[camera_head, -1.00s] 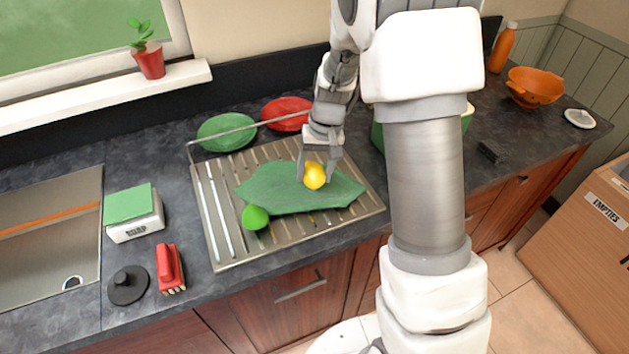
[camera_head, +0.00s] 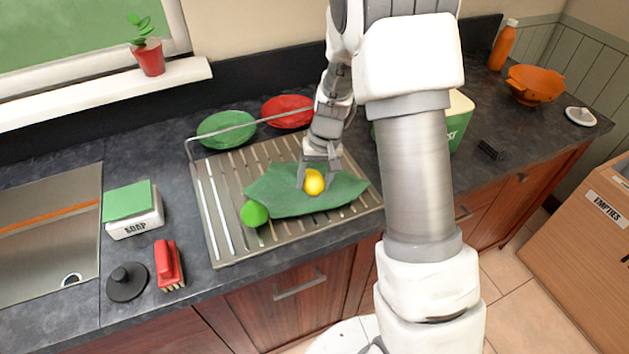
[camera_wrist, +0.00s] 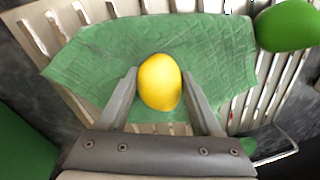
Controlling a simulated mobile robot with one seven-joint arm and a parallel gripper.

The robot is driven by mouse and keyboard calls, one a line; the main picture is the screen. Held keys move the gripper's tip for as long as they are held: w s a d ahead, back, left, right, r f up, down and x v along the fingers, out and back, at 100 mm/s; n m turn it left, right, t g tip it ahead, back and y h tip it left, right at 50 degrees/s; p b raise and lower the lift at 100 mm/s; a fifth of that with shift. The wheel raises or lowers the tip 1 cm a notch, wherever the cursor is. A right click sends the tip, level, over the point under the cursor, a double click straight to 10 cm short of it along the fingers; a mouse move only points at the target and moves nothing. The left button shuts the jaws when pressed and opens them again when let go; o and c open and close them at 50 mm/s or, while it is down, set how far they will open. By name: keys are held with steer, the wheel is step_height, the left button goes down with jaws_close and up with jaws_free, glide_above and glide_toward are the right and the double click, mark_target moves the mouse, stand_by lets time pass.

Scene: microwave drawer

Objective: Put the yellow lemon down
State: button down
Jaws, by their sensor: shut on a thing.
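The yellow lemon (camera_head: 314,182) is between the two fingers of my gripper (camera_head: 318,180), which is shut on it. In the wrist view the lemon (camera_wrist: 160,82) sits between the fingertips, over a green cloth (camera_wrist: 85,62). The cloth (camera_head: 277,192) lies on the slatted metal drying rack (camera_head: 222,222). The lemon is at or just above the cloth; I cannot tell whether it touches.
A green lime (camera_head: 254,213) lies left of the cloth, and it also shows in the wrist view (camera_wrist: 288,25). Green (camera_head: 226,128) and red (camera_head: 287,110) plates stand behind the rack. A soap box (camera_head: 134,215), red brush (camera_head: 168,262) and sink (camera_head: 45,240) are to the left.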

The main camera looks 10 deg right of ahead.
mark_target(322, 180)
steer(key=shift+c, duration=0.3)
jaws_free()
steer(key=shift+s+d+f, duration=0.1)
steer(key=shift+s+f, duration=0.35)
steer(key=shift+f, duration=0.15)
steer(key=shift+r, duration=0.1)
step_height(322, 180, up, 13)
steer(key=d+p, duration=0.2)
steer(key=s+r+t+h, duration=0.1)
steer(key=s+r+t, duration=0.1)
steer(key=s+r, duration=0.5)
steer(key=s+r+n+t, duration=0.1)
steer(key=s+r+t, duration=0.2)
steer(key=s+r, duration=0.4)
steer(key=shift+s+r+h, duration=0.15)
steer(key=shift+s+h, duration=0.25)
steer(key=shift+s, duration=3.4)
steer(key=shift+a, duration=0.1)
